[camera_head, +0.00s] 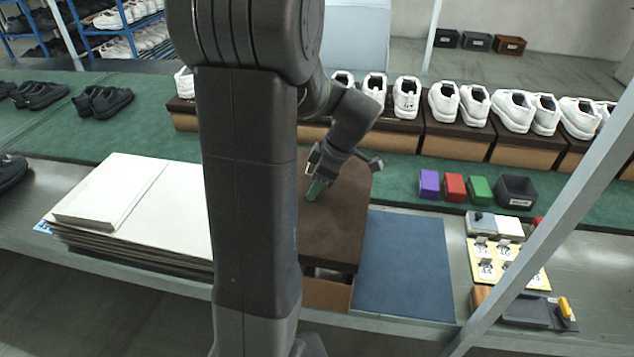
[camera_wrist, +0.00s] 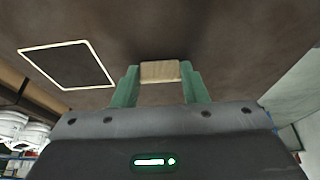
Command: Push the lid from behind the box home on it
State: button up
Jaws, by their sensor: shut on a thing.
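The brown lid (camera_head: 335,235) lies over the cardboard box (camera_head: 327,294) in the head view. A dark gap with something pale inside shows between the lid's front edge and the box's front wall. My gripper (camera_head: 315,190) is over the lid's upper surface, green fingers pointing down. In the wrist view, the fingers (camera_wrist: 160,82) are shut on a small tan block (camera_wrist: 160,71). The brown lid surface (camera_wrist: 200,30) fills the view beyond, with a pale-outlined dark square on it. I cannot tell whether the block touches the lid. My arm hides the box's left side.
A white stack of sheets (camera_head: 150,205) lies left and a blue mat (camera_head: 405,262) right. White shoes on boxes (camera_head: 455,138) line the back. Purple, red and green small boxes (camera_head: 454,187) and a black bin (camera_head: 516,192) stand right. A grey post (camera_head: 560,215) crosses the right side.

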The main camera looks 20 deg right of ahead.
aim_at(317, 198)
jog(key=shift+w+f, duration=0.1)
jog(key=shift+f+b, duration=1.3)
jog(key=shift+f, duration=1)
jog(key=shift+f+b, duration=2)
jog(key=shift+b, duration=0.15)
jog(key=o, duration=1)
jog(key=v, duration=1.4)
